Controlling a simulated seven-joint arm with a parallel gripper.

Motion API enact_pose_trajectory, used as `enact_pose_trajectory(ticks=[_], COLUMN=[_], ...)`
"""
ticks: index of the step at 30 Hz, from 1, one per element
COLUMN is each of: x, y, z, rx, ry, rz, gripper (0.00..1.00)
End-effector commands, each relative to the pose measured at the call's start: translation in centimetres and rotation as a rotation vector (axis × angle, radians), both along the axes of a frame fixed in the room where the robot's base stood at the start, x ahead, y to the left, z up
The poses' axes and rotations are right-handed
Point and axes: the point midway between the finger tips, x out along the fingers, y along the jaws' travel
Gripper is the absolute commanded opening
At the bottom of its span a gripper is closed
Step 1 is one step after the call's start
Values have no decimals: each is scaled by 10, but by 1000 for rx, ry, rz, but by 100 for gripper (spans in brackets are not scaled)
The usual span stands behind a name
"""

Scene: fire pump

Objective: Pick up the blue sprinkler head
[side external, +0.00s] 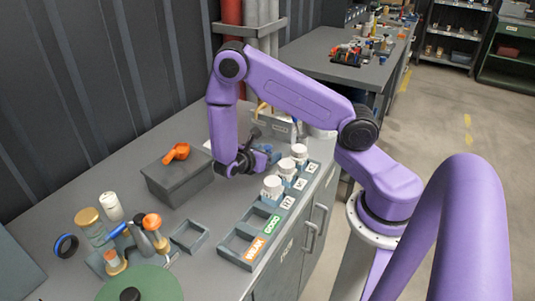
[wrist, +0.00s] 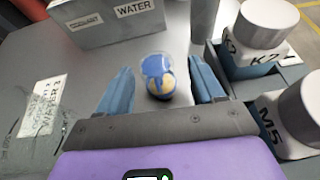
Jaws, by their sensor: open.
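The blue sprinkler head (wrist: 156,72) shows in the wrist view as a small round blue piece with a yellowish lower part. It is on the grey bench between my gripper's two blue fingers. My gripper (wrist: 163,66) is open, with a visible gap on each side of the piece. In the side view my gripper (side external: 258,157) points down low over the bench, left of the white-capped containers. The sprinkler head cannot be made out clearly there.
White-capped labelled containers (side external: 272,188) stand in a row close to the right finger. A grey box marked WATER (wrist: 110,22) is just beyond. A tray (side external: 229,243) has empty compartments. A grey box (side external: 178,180) with an orange item stands left; several small parts are at the front left.

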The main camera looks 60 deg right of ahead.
Motion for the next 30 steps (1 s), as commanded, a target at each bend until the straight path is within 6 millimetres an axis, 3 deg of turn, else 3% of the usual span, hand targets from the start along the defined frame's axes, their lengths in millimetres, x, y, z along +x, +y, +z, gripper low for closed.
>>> enact_pose_trajectory(ticks=[6, 15, 16, 21, 30], x=[0, 0, 0, 0, 0], y=[-25, -30, -30, -29, -29], z=[-11, -13, -13, -13, -12], rx=[0, 1, 0, 0, 0], ry=[0, 0, 0, 0, -1], rz=[-1, 1, 1, 1, 1], gripper=[67, 67, 64, 10, 10])
